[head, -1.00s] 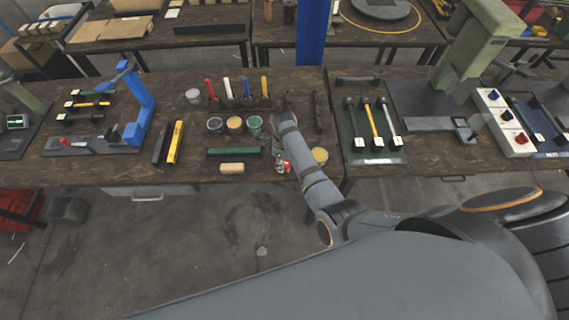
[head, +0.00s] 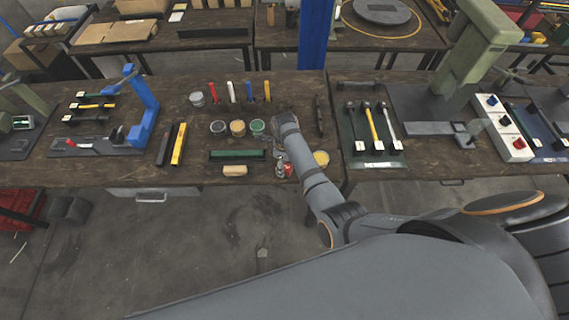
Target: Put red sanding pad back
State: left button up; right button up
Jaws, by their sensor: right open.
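A small red piece (head: 288,170), perhaps the red sanding pad, sits near the front edge of the middle workbench (head: 205,178). It is too small to make out its shape. My right gripper (head: 280,169) points down at the bench just left of the red piece, with my forearm covering part of the bench beside it. The gripper is open. I cannot tell whether its fingers touch the red piece. My left gripper is not in view.
A cream block (head: 235,171) and a dark green bar (head: 237,155) lie left of the gripper. Several open tins stand behind, and a yellow-topped tin (head: 321,158) is right of my forearm. A yellow bar (head: 179,144) lies further left.

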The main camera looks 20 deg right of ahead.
notch_tip(320, 180, up, 8)
jog(key=p, duration=0.7)
jog(key=shift+r, duration=0.1)
notch_tip(320, 180, up, 3)
jog(key=shift+f, duration=0.2)
